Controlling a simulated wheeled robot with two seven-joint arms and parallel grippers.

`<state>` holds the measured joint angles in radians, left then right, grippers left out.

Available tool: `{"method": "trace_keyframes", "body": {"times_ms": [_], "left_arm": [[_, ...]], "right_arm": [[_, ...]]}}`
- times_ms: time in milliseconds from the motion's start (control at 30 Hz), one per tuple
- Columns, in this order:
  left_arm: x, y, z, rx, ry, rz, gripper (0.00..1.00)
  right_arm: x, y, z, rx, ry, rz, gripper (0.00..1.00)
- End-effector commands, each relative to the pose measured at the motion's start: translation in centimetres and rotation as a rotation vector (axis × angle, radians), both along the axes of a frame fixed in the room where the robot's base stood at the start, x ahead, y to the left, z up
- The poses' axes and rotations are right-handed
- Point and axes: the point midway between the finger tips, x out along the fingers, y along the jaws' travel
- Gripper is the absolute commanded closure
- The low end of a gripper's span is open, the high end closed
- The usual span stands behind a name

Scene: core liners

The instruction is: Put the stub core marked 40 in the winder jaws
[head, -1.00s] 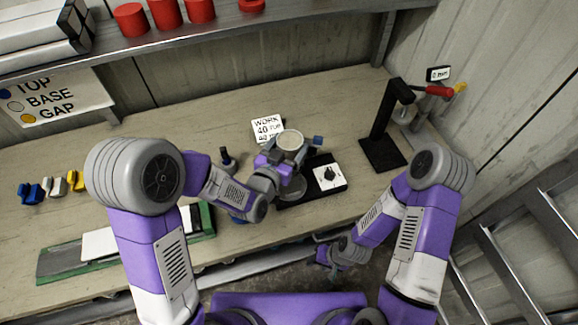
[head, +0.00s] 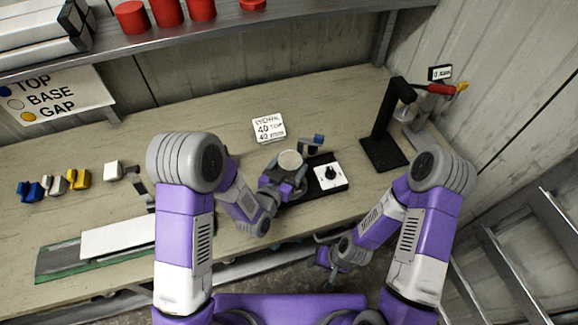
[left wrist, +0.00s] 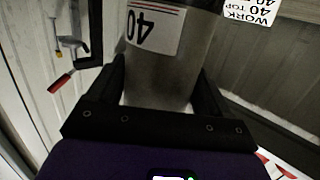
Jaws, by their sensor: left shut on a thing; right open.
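The stub core (head: 290,160) is a grey cylinder with a pale round top. In the left wrist view the core (left wrist: 160,75) shows a white label with a 40, upside down. My left gripper (head: 284,186) is shut on it, one dark finger on each side, and holds it upright over the left part of the winder (head: 328,176). The winder has a black base, a white dial panel and a blue-tipped arm. Its jaws are hidden under my gripper and core, so I cannot tell whether the core touches them. My right gripper (head: 328,258) is open and empty, low near the bench's front edge.
A card (head: 268,127) reading WORK 40 TOP stands behind the winder. A black stand (head: 385,135) is to the right. Red cylinders (head: 165,12) stand on the shelf.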

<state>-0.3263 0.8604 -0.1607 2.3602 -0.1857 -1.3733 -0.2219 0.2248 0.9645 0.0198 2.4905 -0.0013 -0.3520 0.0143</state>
Motion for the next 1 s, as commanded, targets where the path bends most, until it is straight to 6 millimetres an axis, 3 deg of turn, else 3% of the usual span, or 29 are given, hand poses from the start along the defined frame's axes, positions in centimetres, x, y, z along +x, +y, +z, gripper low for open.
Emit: {"method": "trace_keyframes", "body": {"times_ms": [200,233,333,700,900,1000], "left_arm": [[0.0,0.0,-0.2,-0.002,-0.005,0.000,0.53],[0.0,0.0,-0.3,0.000,0.001,0.000,0.17],[0.0,0.0,-0.2,0.000,0.001,0.000,0.01],[0.0,0.0,0.2,0.000,0.001,0.000,0.00],[-3.1,1.5,0.4,-0.001,0.005,0.002,0.00],[-5.4,2.7,1.1,0.003,0.010,0.002,0.00]], "right_arm": [[0.0,0.0,-0.5,0.000,0.000,0.000,0.55],[0.0,0.0,-0.4,0.000,0.000,0.000,0.55],[0.0,0.0,-0.4,0.000,0.000,0.000,0.55],[0.0,0.0,0.3,0.000,0.000,0.000,0.55],[0.0,0.0,-0.4,0.000,0.000,0.000,0.55],[0.0,0.0,1.1,0.000,0.000,0.000,0.55]]}}
